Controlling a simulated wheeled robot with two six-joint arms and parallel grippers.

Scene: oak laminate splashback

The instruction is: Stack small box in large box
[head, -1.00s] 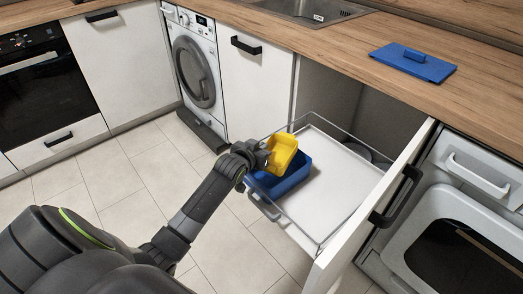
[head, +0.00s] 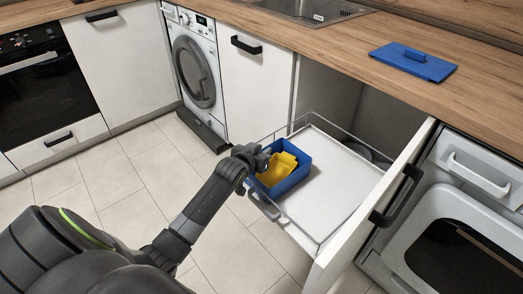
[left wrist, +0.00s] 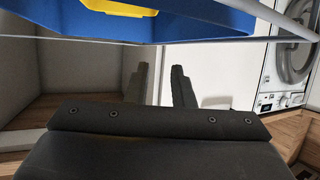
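The small yellow box (head: 274,172) sits inside the large blue box (head: 294,181), somewhat tilted as far as I can see. The blue box stands in the pulled-out drawer at its left side. In the left wrist view the blue box (left wrist: 210,22) fills the top, with a bit of the yellow box (left wrist: 120,7) showing. My left gripper (head: 264,159) is at the left rim of the blue box, beside the yellow box. In the left wrist view its two fingers (left wrist: 160,85) stand apart with nothing between them. My right gripper is not in view.
The open drawer (head: 330,190) has a wire rail and free white floor right of the blue box. A blue lid (head: 413,62) lies on the wooden counter. The drawer front (head: 372,215) and an open appliance door (head: 465,240) stand at the right.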

